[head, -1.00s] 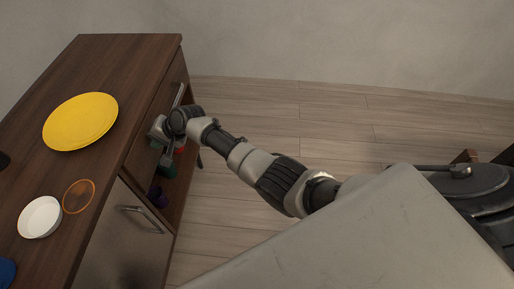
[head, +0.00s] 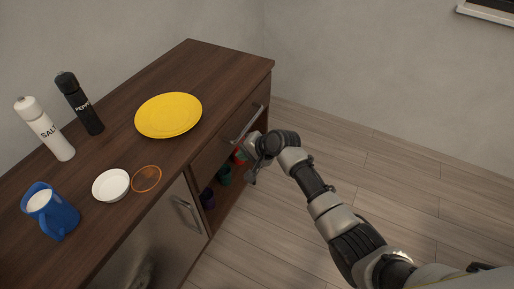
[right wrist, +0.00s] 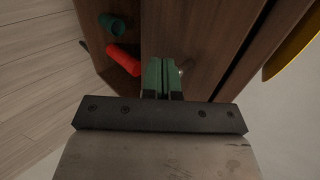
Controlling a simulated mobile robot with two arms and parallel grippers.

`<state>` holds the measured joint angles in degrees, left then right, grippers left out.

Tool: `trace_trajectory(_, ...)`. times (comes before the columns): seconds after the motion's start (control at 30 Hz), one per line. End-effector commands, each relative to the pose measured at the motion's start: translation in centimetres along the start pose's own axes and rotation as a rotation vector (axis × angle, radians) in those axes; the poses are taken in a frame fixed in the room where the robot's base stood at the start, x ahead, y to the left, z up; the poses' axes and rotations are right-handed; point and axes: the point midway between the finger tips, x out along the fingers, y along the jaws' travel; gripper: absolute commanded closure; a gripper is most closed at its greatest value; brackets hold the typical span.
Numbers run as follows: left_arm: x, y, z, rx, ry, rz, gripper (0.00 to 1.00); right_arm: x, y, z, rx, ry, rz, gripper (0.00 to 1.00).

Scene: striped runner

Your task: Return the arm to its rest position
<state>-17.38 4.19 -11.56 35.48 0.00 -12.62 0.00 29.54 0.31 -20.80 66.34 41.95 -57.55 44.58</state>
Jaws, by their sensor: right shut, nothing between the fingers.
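My right gripper (head: 251,174) is in front of the cabinet's open shelf, a little below the drawer handle (head: 245,123). In the right wrist view its green fingers (right wrist: 162,80) are pressed together with nothing between them. They point at the brown cabinet front. Whether the fingertips touch the wood I cannot tell. My right arm reaches in from the lower right of the head view, bent and stretched out to the cabinet. My left gripper is not in view.
The cabinet top (head: 215,75) bears a yellow plate (head: 168,115), white bowl (head: 111,185), orange ring (head: 147,179), blue jug (head: 55,215), salt mill (head: 47,132) and pepper mill (head: 82,104). A red cup (right wrist: 123,60) and a green cup (right wrist: 112,25) are in the shelf. Floor at right is clear.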

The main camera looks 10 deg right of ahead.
Motion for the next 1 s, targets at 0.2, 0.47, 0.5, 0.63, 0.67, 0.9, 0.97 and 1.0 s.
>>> trace_trajectory(0.2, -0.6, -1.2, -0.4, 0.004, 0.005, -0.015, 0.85, -3.6, 0.1, -0.1, 0.001, 0.002, 0.002, 1.00)
trace_trajectory(0.47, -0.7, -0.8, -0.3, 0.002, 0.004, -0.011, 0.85, -5.1, 0.1, 0.0, 0.001, 0.000, 0.002, 1.00)
trace_trajectory(0.5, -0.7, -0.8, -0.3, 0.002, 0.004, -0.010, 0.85, -5.2, 0.1, 0.0, 0.001, 0.000, 0.002, 1.00)
trace_trajectory(0.63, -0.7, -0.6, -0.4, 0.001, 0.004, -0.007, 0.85, -4.8, 1.0, 0.0, 0.003, 0.005, 0.013, 1.00)
trace_trajectory(0.67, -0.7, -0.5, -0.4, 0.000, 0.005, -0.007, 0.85, -4.5, 1.7, 0.0, 0.003, 0.008, 0.022, 1.00)
trace_trajectory(0.9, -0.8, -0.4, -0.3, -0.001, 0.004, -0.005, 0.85, -0.3, 15.2, 1.8, -0.059, 0.080, 0.193, 1.00)
trace_trajectory(0.97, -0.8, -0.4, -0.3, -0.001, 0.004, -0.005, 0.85, 0.5, 19.7, 2.9, -0.096, 0.094, 0.254, 1.00)
trace_trajectory(1.0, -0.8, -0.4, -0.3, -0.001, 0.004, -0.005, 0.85, 0.9, 22.6, 3.8, -0.123, 0.099, 0.294, 1.00)
